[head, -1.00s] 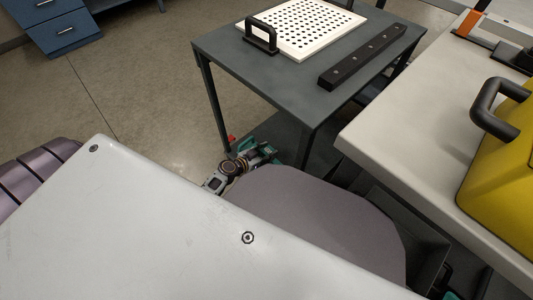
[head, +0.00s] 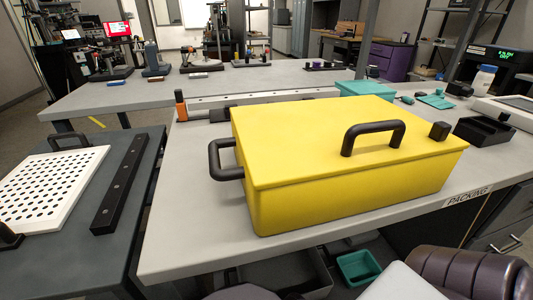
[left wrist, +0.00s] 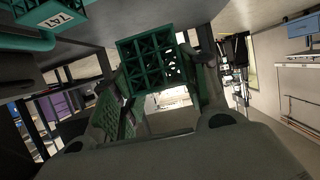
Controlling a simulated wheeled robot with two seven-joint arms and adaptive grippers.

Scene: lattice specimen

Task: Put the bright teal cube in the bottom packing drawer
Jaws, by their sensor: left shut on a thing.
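In the left wrist view my left gripper (left wrist: 160,72) is shut on a teal open-lattice cube (left wrist: 158,56), which sits between the fingers and looks dark green in shadow. Neither gripper shows in the head view now. In the head view the PACKING label (head: 467,197) is on the front edge of the grey bench at right. Below it is a dark drawer unit (head: 490,238) with a pale handle, cut off by the frame. The bottom drawer cannot be made out.
A large yellow case (head: 340,160) with black handles covers much of the bench (head: 185,215). A teal bin (head: 358,268) is below the bench. A dark side table (head: 75,245) at left bears a white perforated plate (head: 50,190) and a black bar (head: 120,185).

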